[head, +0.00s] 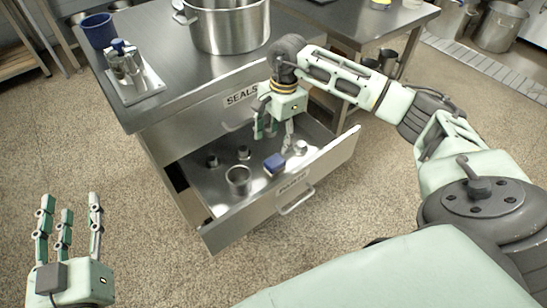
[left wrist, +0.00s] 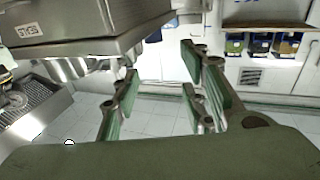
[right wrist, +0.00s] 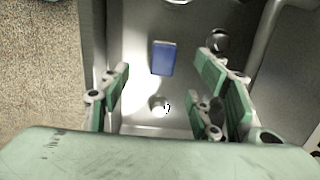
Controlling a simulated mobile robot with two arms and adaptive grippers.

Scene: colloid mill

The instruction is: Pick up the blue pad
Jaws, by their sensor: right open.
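The blue pad (head: 274,163) is a small block lying on the floor of the open drawer (head: 205,185), towards its front. In the right wrist view the blue pad (right wrist: 163,58) is beyond the fingers, roughly centred between them. My right gripper (head: 273,136) is open and empty, fingers pointing down over the drawer, a little behind and above the pad. No contact with the pad shows. My left gripper (head: 68,215) is open and empty, away from the cabinet at the lower left; its spread fingers also show in the left wrist view (left wrist: 160,80).
The drawer also holds a metal cup (head: 238,180) and several small metal pieces, one (head: 301,147) right of the pad. Drawer walls surround the pad. On the worktop stand a large pot (head: 228,28), a blue container (head: 98,30) and a metal fixture (head: 132,72).

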